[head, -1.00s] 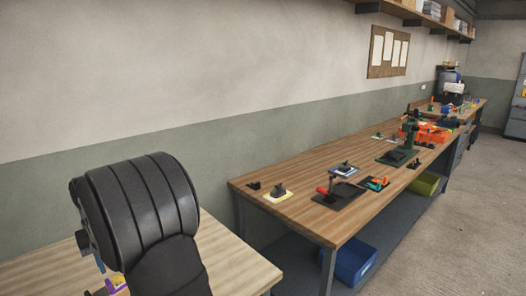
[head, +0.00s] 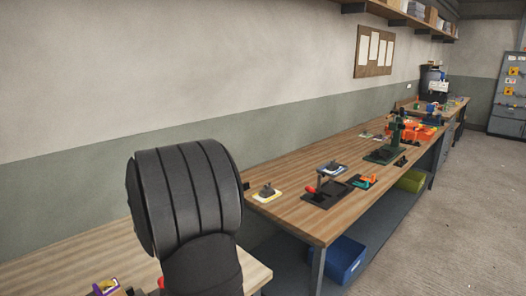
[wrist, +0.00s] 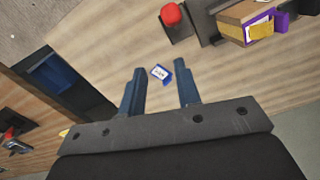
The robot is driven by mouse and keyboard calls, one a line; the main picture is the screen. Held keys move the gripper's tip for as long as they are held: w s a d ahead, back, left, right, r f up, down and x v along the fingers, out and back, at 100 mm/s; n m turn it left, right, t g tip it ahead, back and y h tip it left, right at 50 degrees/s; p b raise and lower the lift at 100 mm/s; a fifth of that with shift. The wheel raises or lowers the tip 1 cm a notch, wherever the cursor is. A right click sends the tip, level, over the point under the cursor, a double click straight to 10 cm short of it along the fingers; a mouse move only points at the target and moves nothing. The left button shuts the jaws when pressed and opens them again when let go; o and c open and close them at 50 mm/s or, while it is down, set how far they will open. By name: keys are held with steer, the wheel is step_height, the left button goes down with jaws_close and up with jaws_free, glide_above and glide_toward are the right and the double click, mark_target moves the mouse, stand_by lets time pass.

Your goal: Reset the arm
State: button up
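My gripper (wrist: 160,88) shows in the wrist view with its two blue-grey fingers spread apart. Nothing is between the fingers close up. Beyond their tips, a small blue-and-white labelled piece (wrist: 161,73) lies on the wooden bench top (wrist: 100,50). In the head view my arm's black link stands at lower centre-left, and the gripper itself is hidden or out of frame.
A red-topped item (wrist: 171,14) and a cardboard box with a purple holder (wrist: 262,23) are on the near bench. A long bench (head: 300,218) with several fixtures runs to the right. A blue bin (head: 338,260) sits below it. Concrete floor (head: 450,220) is open at right.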

steer(key=w+d+f+m, duration=0.3)
steer(key=d+f, duration=0.1)
steer(key=d, duration=0.5)
steer(key=w+d+f+m, duration=0.3)
steer(key=d+f, duration=0.1)
steer(key=d, duration=0.4)
steer(key=w+d+f+m, duration=0.3)
steer(key=w+d+m, duration=0.1)
steer(key=d, duration=0.5)
steer(key=a+r+n, duration=0.1)
steer(key=a+n, duration=0.1)
steer(key=a, duration=0.7)
steer(key=shift+s+a+r, duration=0.3)
steer(key=shift+s+r, duration=0.05)
steer(key=shift+s, duration=0.1)
